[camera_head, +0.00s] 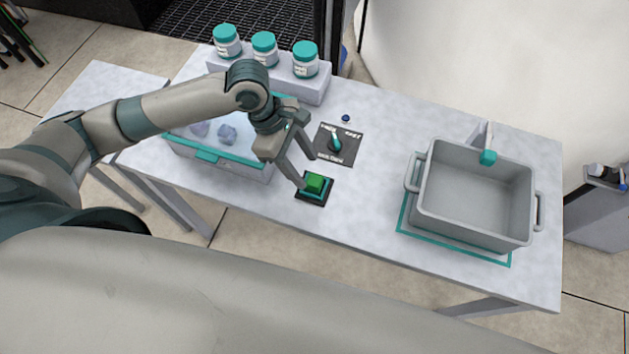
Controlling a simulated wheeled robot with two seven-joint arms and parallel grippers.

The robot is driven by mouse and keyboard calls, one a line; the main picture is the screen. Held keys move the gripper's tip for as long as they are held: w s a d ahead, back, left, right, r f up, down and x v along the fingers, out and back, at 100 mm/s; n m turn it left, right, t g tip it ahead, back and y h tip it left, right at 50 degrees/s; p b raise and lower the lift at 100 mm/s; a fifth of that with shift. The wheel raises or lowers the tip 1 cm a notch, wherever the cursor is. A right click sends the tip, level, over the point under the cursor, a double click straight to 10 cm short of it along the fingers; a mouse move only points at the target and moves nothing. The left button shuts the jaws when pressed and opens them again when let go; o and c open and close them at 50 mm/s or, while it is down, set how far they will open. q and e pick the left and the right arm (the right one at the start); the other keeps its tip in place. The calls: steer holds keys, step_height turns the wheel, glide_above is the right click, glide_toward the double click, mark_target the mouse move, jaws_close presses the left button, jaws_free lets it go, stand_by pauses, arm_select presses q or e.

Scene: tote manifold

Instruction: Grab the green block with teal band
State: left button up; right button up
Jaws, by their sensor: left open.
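The green block (315,181) sits on a small black square pad (312,197) near the front edge of the table. A teal edge shows around its base, but it is too small to tell whether this is a band on the block or part of the pad. My left gripper (307,171) is open just above and behind the block. One finger ends close to the block's left side, and the other ends behind it. I cannot tell whether either finger touches it. My right gripper is out of view.
A dark panel with a teal lever (336,141) lies just behind the block. Three teal-lidded jars (264,49) stand on a rack behind. An empty grey bin (475,190) stands right. The table between panel and bin is clear.

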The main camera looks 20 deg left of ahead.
mark_target(314, 179)
arm_select(q)
steer(key=shift+p+x, duration=0.65)
steer(key=shift+x, duration=1.95)
steer(key=shift+w, duration=0.15)
steer(key=c, duration=1.1)
